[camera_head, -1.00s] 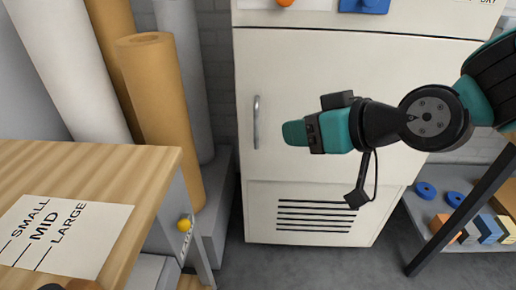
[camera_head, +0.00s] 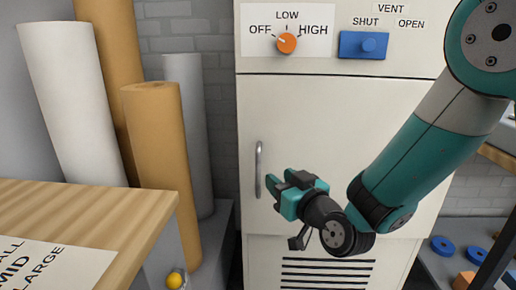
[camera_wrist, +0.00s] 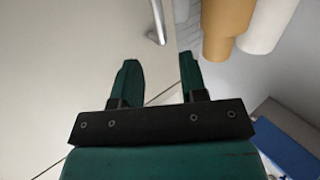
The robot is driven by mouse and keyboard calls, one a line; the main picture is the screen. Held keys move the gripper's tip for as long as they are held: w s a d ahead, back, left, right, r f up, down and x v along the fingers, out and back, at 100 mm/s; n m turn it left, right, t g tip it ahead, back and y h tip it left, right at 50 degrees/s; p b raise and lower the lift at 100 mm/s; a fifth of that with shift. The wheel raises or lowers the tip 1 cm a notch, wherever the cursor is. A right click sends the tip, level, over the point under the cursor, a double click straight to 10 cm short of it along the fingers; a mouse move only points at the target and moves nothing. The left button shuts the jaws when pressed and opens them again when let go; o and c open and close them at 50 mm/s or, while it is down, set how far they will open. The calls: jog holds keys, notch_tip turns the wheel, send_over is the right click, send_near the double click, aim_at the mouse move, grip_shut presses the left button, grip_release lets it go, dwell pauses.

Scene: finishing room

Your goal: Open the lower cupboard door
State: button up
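The lower cupboard door (camera_head: 330,115) is a large cream panel below the control panel in the head view, and it looks shut. Its vertical grey bar handle (camera_head: 258,168) is near the left edge. My gripper (camera_head: 280,177) is in front of the door, just right of the handle, with its fingers apart and nothing between them. In the wrist view the open fingers (camera_wrist: 160,76) show a clear gap. The handle (camera_wrist: 158,22) shows beyond them at the top, apart from both fingers. The door (camera_wrist: 80,50) fills the left of that view.
Above the door are an orange knob (camera_head: 286,43) and a blue vent slider (camera_head: 364,45). A wooden table (camera_head: 110,205) and tall rolls (camera_head: 158,150) stand at left. A vent grille (camera_head: 325,272) is below the door. A low shelf (camera_head: 432,270) holds blue rings at right.

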aim_at(260, 163)
jog(key=p+x, duration=0.4)
jog(key=x, duration=0.6)
jog(key=shift+w+a, duration=0.1)
jog(key=shift+w, duration=0.05)
grip_shut()
